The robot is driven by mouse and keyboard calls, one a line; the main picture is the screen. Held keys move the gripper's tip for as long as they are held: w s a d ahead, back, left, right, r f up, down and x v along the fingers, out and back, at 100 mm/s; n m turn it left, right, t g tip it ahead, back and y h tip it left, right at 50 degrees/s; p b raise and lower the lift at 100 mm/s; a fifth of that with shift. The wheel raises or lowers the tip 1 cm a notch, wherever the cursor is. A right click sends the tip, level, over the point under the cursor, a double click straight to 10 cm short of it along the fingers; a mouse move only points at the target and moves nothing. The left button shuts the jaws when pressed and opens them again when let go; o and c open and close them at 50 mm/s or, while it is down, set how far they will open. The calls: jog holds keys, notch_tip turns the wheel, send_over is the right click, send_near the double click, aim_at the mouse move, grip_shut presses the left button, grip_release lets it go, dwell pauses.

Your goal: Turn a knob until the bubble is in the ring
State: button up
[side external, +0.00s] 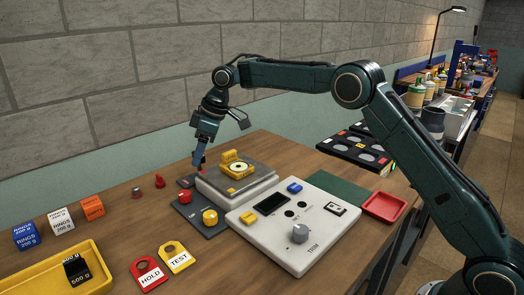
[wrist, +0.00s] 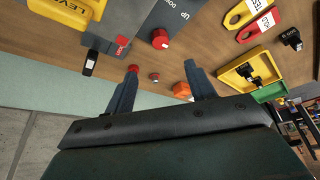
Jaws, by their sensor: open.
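The scale (side external: 255,181) is a low pale box with a grey top. On it sits a yellow level (side external: 237,167) with a round vial; the bubble and ring are too small to make out. In the wrist view the level (wrist: 70,12) shows only at the top left edge. A yellow knob (side external: 210,216) and a red knob (side external: 185,196) are on dark plates beside the scale. The red knob (wrist: 160,38) also shows in the wrist view, near an "UP" label. My gripper (side external: 199,158) is open and empty above the scale's far left side; its fingertips (wrist: 160,66) are well apart.
A white console (side external: 300,222) with a grey dial stands to the right, by a red tray (side external: 384,206). HOLD (side external: 149,274) and TEST (side external: 175,257) tags lie in front. A yellow tray (side external: 60,272) and ring boxes (side external: 61,220) stand left. Two small red pieces are behind.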

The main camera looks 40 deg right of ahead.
aim_at(185, 192)
jog(key=x, duration=1.3)
jog(key=shift+a+f, duration=0.1)
jog(key=shift+f, duration=0.3)
jog(key=c, duration=1)
